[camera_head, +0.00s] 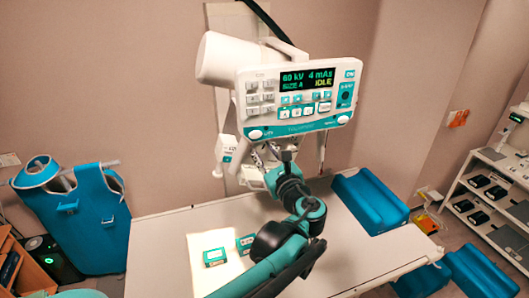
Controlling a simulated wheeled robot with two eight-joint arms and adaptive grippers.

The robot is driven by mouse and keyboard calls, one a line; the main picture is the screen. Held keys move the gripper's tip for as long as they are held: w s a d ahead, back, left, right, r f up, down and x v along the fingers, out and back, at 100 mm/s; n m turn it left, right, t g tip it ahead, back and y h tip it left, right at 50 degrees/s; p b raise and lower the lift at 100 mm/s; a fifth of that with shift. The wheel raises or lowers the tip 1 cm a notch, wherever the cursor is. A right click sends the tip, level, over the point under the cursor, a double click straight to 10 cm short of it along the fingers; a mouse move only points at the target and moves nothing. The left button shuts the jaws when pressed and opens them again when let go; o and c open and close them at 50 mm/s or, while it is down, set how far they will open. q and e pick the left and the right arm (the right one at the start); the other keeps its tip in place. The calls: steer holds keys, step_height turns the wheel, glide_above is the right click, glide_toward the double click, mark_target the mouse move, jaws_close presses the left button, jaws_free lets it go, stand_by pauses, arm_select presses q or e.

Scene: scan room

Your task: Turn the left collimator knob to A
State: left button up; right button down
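The white X-ray head has a control panel (297,100) whose display reads 60 kV, 4 mAs, SIZE A and IDLE. White round parts sit at the panel's lower left (255,134) and lower right (343,119); I cannot tell whether either is the collimator knob. My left gripper is just under the panel, close to this housing. Its fingers are small and partly lost against the housing, so its opening and any contact are unclear. My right gripper is out of view.
The white table (165,240) carries a lit patch with two small teal-edged items (215,257) (245,243) and a blue cushion (369,200) at right. A blue apron (85,225) hangs at left. Shelves (490,190) stand at right.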

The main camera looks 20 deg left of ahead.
arm_select(q)
steer(key=shift+n, duration=0.4)
steer(key=o, duration=0.9)
steer(key=v, duration=1.2)
